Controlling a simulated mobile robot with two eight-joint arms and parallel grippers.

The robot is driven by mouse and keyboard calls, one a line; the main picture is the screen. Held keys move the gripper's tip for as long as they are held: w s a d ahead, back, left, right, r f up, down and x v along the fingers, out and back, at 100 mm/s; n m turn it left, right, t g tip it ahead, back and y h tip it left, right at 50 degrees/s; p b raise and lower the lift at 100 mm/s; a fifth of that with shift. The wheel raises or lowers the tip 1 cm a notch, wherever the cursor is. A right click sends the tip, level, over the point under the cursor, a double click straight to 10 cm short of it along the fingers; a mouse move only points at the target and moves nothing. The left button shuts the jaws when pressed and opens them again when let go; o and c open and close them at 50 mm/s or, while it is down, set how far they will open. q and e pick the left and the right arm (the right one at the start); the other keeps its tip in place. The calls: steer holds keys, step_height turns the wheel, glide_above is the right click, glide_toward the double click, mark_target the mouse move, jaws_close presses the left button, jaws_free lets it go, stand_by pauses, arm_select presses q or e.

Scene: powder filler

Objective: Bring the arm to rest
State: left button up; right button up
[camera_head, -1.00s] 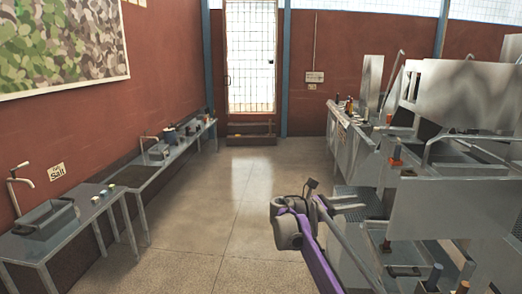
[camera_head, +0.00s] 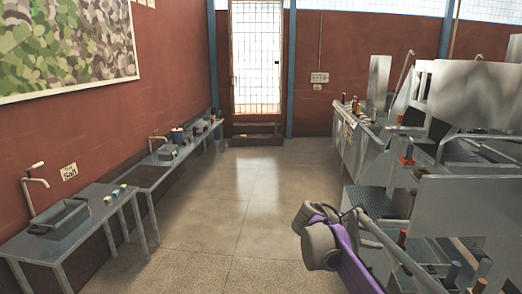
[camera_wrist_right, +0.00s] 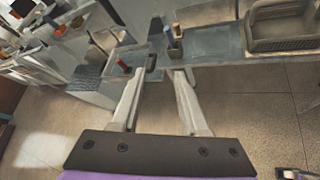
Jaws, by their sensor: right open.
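My right arm (camera_head: 325,243), purple with grey joints, reaches in at the lower right of the head view, beside the steel machinery. In the right wrist view my right gripper (camera_wrist_right: 158,78) is open. Its two pale fingers are well apart, with nothing held between them. Beyond the fingertips is the edge of a steel worktop (camera_wrist_right: 215,38) with small upright items on it; whether the fingertips touch it I cannot tell. My left gripper is in neither view.
Steel machinery with flat panels (camera_head: 465,185) fills the right side, close to my arm. Steel benches (camera_head: 85,225) with a grey basin (camera_head: 60,218) run along the left wall. The floor aisle (camera_head: 225,195) between them is clear up to the barred door (camera_head: 256,65).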

steer(key=s+a+f+m+y, duration=0.4)
steer(key=s+f+m, duration=0.1)
steer(key=s, duration=0.5)
steer(key=s+a+f+m+t+y, duration=0.1)
steer(key=s+a+f+m+y, duration=0.3)
steer(key=s+f, duration=0.4)
steer(key=s+a+f+m+t+y, duration=0.1)
steer(key=s+a+f+m+y, duration=0.3)
steer(key=s, duration=0.9)
step_height(320, 180, down, 3)
steer(key=shift+a+r+m, duration=0.2)
steer(key=shift+a+m, duration=0.2)
steer(key=shift+m, duration=0.8)
